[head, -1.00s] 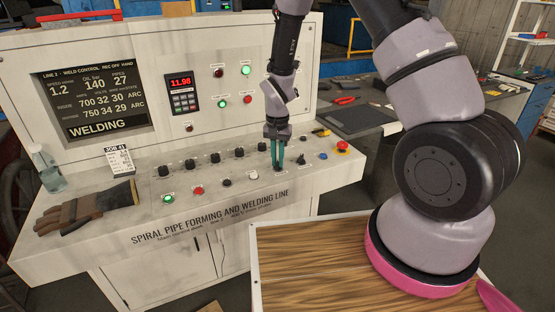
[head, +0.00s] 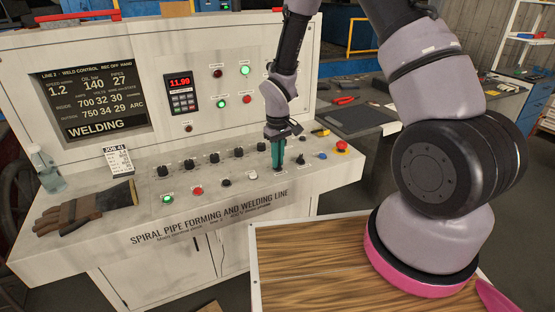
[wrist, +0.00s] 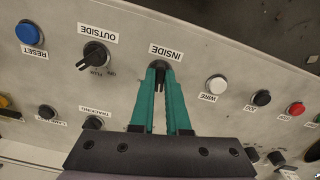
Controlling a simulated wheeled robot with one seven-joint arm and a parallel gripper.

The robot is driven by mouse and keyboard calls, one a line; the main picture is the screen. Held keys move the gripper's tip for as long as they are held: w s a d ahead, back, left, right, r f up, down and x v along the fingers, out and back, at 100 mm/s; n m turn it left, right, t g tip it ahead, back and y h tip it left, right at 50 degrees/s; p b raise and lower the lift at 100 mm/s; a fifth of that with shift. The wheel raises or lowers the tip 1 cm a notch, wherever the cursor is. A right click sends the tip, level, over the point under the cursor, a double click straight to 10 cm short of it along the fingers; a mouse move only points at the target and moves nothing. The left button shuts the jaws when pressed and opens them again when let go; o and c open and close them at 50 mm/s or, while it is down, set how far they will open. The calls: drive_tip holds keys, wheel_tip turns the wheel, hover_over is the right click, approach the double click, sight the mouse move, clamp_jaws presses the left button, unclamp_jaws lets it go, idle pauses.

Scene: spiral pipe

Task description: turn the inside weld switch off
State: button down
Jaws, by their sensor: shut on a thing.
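The inside weld switch, a black rotary knob (wrist: 160,69), sits by the INSIDE label (wrist: 166,52) in the wrist view. My gripper (wrist: 160,78) has its two green fingers closed on either side of this knob. In the head view my gripper (head: 278,167) points down at the front right of the sloped desk, and its fingers mostly hide the knob. The weld display (head: 93,104) shows WELDING at the bottom. ARC stands in the lower row only; the end of the inside row is blank.
The OUTSIDE knob (wrist: 95,56) and blue RESET button (wrist: 29,33) are on one side of the switch, the white WIRE button (wrist: 216,85) on the other. A red emergency button (head: 341,147) stands to the right. A glove (head: 85,208) lies at the desk's left.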

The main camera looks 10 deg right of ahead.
drive_tip(key=n, duration=0.6)
drive_tip(key=shift+w, duration=0.1)
drive_tip(key=shift+n, duration=0.4)
idle(0.3)
drive_tip(key=c, duration=0.9)
unclamp_jaws()
wheel_tip(320, 180, up, 11)
drive_tip(key=shift+d, duration=0.1)
